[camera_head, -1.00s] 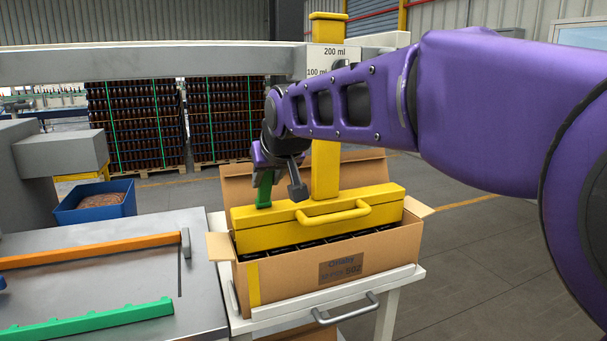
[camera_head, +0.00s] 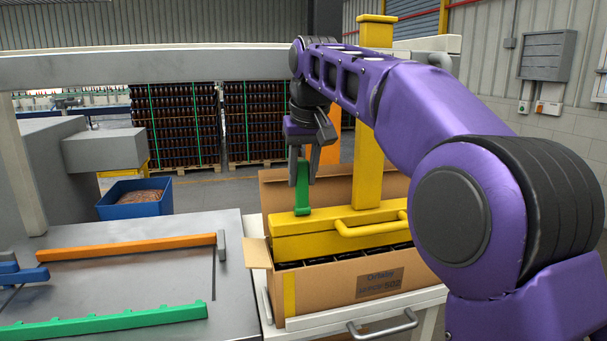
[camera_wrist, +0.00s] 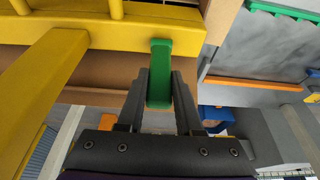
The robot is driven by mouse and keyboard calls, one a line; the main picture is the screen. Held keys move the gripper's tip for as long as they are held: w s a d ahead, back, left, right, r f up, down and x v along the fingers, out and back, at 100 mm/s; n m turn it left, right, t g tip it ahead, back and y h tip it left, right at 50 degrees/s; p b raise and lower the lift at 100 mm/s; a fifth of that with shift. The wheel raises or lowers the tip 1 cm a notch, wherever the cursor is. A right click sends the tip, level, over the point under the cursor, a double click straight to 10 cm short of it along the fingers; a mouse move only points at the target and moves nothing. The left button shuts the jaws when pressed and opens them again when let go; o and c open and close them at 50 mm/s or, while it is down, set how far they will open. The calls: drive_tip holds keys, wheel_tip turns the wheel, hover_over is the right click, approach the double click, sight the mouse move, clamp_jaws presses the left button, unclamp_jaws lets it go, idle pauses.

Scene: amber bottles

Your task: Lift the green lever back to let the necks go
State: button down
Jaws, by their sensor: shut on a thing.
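The green lever (camera_head: 302,188) stands upright on the left end of the yellow gripping head (camera_head: 330,230). My gripper (camera_head: 304,166) is above the head, with its fingers shut around the lever's upper part. In the wrist view the lever (camera_wrist: 160,75) lies between my two dark fingers (camera_wrist: 160,95). The yellow head sits over the open cardboard box (camera_head: 350,283). Dark bottle tops (camera_head: 345,256) show as a row along the box's front edge. The necks inside the head are hidden.
A yellow column (camera_head: 367,130) rises from the head, close to my arm. A yellow handle (camera_head: 370,224) juts from its front. The steel table (camera_head: 130,275) with orange rail (camera_head: 135,247) and green toothed rail (camera_head: 105,322) lies left. A blue bin (camera_head: 135,205) stands behind.

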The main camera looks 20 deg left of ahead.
drive_tip(key=shift+f, duration=0.2)
drive_tip(key=c, duration=0.6)
unclamp_jaws()
drive_tip(key=shift+o, duration=0.2)
drive_tip(key=shift+r, duration=0.1)
